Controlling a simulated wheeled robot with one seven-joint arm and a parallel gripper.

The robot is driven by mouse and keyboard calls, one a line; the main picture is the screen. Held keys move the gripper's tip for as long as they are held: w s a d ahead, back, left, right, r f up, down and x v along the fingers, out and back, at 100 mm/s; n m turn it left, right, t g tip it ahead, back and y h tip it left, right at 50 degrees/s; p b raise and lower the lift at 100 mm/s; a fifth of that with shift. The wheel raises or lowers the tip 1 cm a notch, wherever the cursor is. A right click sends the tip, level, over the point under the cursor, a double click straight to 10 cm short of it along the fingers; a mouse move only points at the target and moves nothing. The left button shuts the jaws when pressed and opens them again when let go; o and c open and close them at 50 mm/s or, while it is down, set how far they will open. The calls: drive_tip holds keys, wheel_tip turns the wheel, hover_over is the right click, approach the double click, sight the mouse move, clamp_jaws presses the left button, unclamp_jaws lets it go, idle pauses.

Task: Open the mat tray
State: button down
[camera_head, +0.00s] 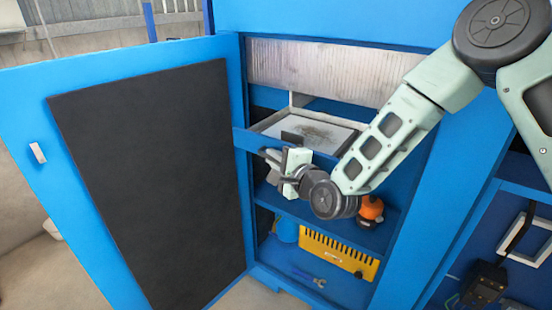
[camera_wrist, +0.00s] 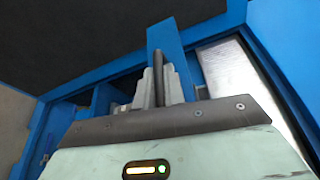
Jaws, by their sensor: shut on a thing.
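The mat tray (camera_head: 262,143) is a blue-fronted tray in the upper part of a blue cabinet, below a pale ribbed panel. Its light grey inside, with a brownish patch, shows from above, and its front seems to stand out of the cabinet opening. My gripper (camera_head: 277,161) is at the tray's front and shut on it. In the wrist view my gripper (camera_wrist: 160,84) has its grey fingers closed around a thin dark part beside a blue panel. The exact contact is partly hidden by my gripper body.
The cabinet door (camera_head: 150,170) stands wide open at left, with a dark inner panel. On the shelves below are an orange-and-black object (camera_head: 370,208), a yellow slotted box (camera_head: 338,254) and a blue cup-like object (camera_head: 286,230). A blue tool panel (camera_head: 520,275) is at right.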

drive_tip(key=shift+f, duration=0.1)
drive_tip(key=c, duration=1.5)
unclamp_jaws()
drive_tip(key=shift+d, duration=0.1)
drive_tip(key=shift+p+v, duration=4.7)
drive_tip(key=shift+v, duration=3.95)
